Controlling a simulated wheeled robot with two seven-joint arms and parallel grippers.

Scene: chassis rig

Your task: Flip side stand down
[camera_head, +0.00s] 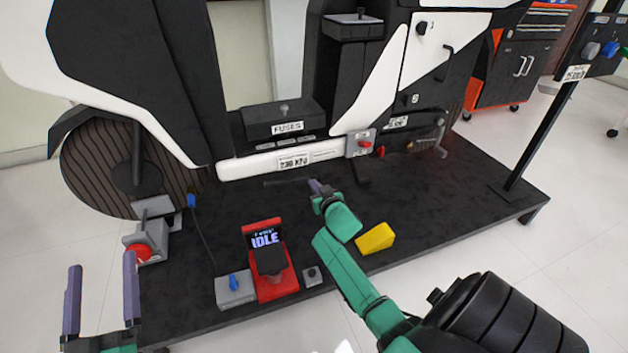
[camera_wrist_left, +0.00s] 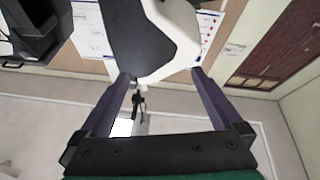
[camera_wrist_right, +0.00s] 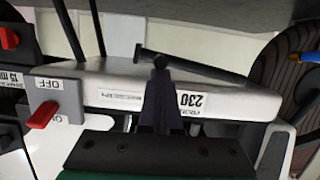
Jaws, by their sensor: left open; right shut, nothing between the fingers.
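A white and black scooter stands on the dark platform. A thin dark bar (camera_head: 287,181), which looks like the side stand, lies roughly level under the white footboard (camera_head: 255,166). The bar also shows in the right wrist view (camera_wrist_right: 205,69), running across the footboard. My right gripper (camera_head: 314,185) is shut and empty, with its fingertips at the bar's right part in the head view. In the right wrist view the fingertips (camera_wrist_right: 160,62) overlap the bar; I cannot tell whether they touch. My left gripper (camera_head: 101,282) is open and empty at the lower left, away from the scooter.
A red stand with an IDLE screen (camera_head: 265,239), a grey box with a blue knob (camera_head: 235,288) and a yellow wedge (camera_head: 375,238) sit on the platform (camera_head: 440,205). A box with a red switch (camera_head: 360,144) is right of the footboard. A dark post (camera_head: 540,140) stands at right.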

